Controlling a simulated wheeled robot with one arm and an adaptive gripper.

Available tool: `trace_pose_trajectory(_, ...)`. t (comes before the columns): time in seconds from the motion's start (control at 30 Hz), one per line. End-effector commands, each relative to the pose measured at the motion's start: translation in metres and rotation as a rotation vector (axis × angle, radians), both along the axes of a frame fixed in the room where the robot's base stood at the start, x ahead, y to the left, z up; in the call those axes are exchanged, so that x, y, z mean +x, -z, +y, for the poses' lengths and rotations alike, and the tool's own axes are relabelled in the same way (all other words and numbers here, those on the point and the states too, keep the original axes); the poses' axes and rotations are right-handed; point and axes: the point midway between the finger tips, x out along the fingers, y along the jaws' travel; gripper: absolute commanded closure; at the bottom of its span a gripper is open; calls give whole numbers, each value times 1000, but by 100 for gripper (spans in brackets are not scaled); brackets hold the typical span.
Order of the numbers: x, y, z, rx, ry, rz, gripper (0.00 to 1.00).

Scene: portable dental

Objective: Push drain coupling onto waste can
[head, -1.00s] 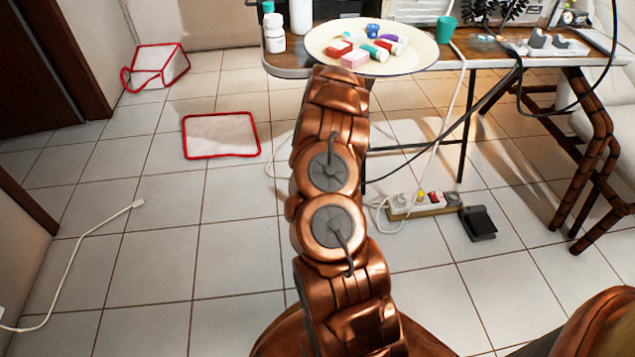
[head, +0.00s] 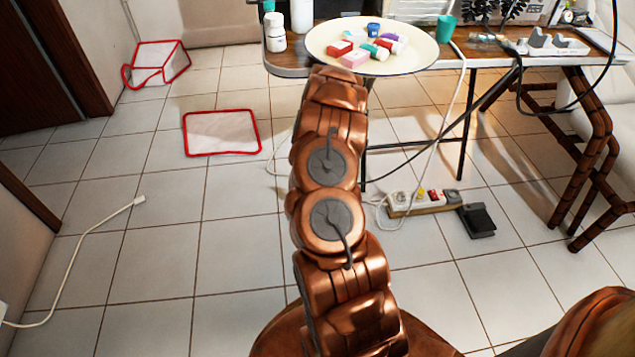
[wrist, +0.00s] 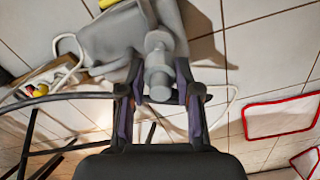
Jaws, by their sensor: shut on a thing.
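In the wrist view, my gripper (wrist: 158,92) is shut on a light grey, stepped cylindrical piece, which looks like the drain coupling (wrist: 159,66). The piece stands between the two dark finger pads. A larger smooth grey body (wrist: 112,38) lies right beyond and beside it; it may be the waste can, but only part of it shows. I cannot tell whether the coupling touches it or is seated on it. In the head view, my arm reaches up to the table's front edge and hides the gripper, the coupling and whatever is below the tabletop there.
A folding table (head: 480,60) carries a round tray (head: 425,60) of small coloured boxes, white bottles and a green cup (head: 446,28). A power strip (head: 424,202), cables and a black pedal (head: 477,221) lie on the floor. A red-edged mat (head: 221,133) lies left of my arm.

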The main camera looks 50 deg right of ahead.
Motion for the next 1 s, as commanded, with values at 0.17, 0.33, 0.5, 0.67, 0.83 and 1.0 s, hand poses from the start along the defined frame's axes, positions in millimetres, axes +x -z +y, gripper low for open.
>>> trace_pose_trajectory(0.17,0,1,0,0,0,0,96)
trace_pose_trajectory(0.33,0,2,0,0,0,0,96)
trace_pose_trajectory(0.5,0,2,0,0,0,0,96)
trace_pose_trajectory(0.67,0,3,0,0,0,0,96)
trace_pose_trajectory(0.83,0,9,0,1,0,1,96)
trace_pose_trajectory(1.0,0,16,0,0,0,0,96)
